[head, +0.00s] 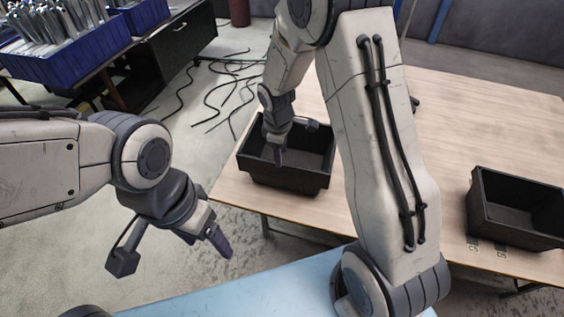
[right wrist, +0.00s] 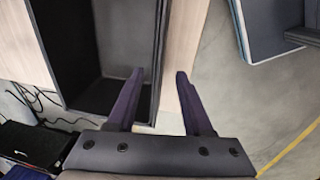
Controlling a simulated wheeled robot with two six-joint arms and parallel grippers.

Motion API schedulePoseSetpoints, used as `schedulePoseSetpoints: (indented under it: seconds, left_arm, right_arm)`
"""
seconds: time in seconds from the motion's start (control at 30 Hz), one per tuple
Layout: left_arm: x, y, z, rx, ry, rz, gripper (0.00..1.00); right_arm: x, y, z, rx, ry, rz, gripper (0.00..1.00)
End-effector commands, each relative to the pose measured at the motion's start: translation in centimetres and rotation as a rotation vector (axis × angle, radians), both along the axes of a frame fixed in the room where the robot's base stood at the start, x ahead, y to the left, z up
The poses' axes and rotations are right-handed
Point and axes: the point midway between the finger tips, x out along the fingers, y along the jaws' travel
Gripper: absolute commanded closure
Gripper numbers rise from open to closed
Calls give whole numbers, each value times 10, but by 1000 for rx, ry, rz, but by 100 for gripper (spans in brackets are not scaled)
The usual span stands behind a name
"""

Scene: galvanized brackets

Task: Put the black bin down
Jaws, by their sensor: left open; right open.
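A black bin (head: 285,178) stands upright on the wooden table (head: 470,110), near its left corner. It fills the left of the right wrist view (right wrist: 95,95). My right gripper (head: 279,150) is at this bin, partly inside its outline. In the right wrist view my right gripper (right wrist: 160,78) has its two fingers apart, one on each side of the bin's wall; I cannot tell whether they touch it. A second black bin (head: 515,212) stands at the table's right front. My left gripper (head: 222,243) is open and empty, left of the table.
A light blue surface (head: 240,293) lies in front, below my arms. A dark cabinet (head: 182,50) and blue crates (head: 70,65) with metal parts stand at the back left. Loose black cables (head: 222,92) lie on the floor. The table's middle right is clear.

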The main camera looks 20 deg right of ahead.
Motion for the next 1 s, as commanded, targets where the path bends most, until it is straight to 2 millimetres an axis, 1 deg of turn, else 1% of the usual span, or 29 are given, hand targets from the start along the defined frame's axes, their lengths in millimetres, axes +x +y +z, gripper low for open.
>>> schedulePoseSetpoints:
  seconds: [0.03, 0.1, 0.2, 0.33, 0.4, 0.47, 0.57, 0.6, 0.67, 0.7, 0.77, 0.8, 0.9, 1.0]
  left_arm:
    - [0, 0, -1, 0, 0, 0, 26]
    - [0, 0, -1, 0, 0, 0, 26]
    - [0, 0, -2, 0, 0, 0, 26]
    - [0, 0, -2, 0, 0, 0, 26]
    - [0, 0, -2, 0, 0, 0, 26]
    - [0, 0, -2, 0, 0, 0, 26]
    - [0, 0, -2, 0, 0, 0, 26]
    - [0, 0, -2, 0, 0, 0, 26]
    - [0, 0, -2, 0, 0, 0, 26]
    - [0, 0, -2, 0, 0, 0, 26]
    - [0, 0, -2, 0, 0, 0, 26]
    - [0, 0, -2, 0, 0, 0, 26]
    - [0, 0, -2, 0, 0, 0, 26]
    - [0, 0, -2, 0, 0, 0, 26]
  right_arm:
    - [0, 1, 13, 1, -6, -1, 49]
    - [-2, 2, 25, 1, -6, 1, 49]
    - [-3, 3, 40, 0, -4, -1, 49]
    - [-6, 5, 51, 1, -2, -2, 49]
    - [-12, 13, 60, 7, -4, -9, 49]
    - [-25, 27, 72, 20, -4, -27, 49]
    - [-65, 62, 99, 55, -2, -84, 49]
    - [-87, 76, 110, 73, 5, -113, 49]
    - [-123, 93, 124, 100, 18, -160, 49]
    - [-147, 102, 131, 116, 29, -191, 49]
    - [-181, 110, 139, 138, 47, -234, 49]
    - [-201, 114, 143, 150, 60, -261, 49]
    - [-241, 116, 149, 171, 89, -313, 49]
    - [-264, 115, 150, 180, 110, -347, 49]
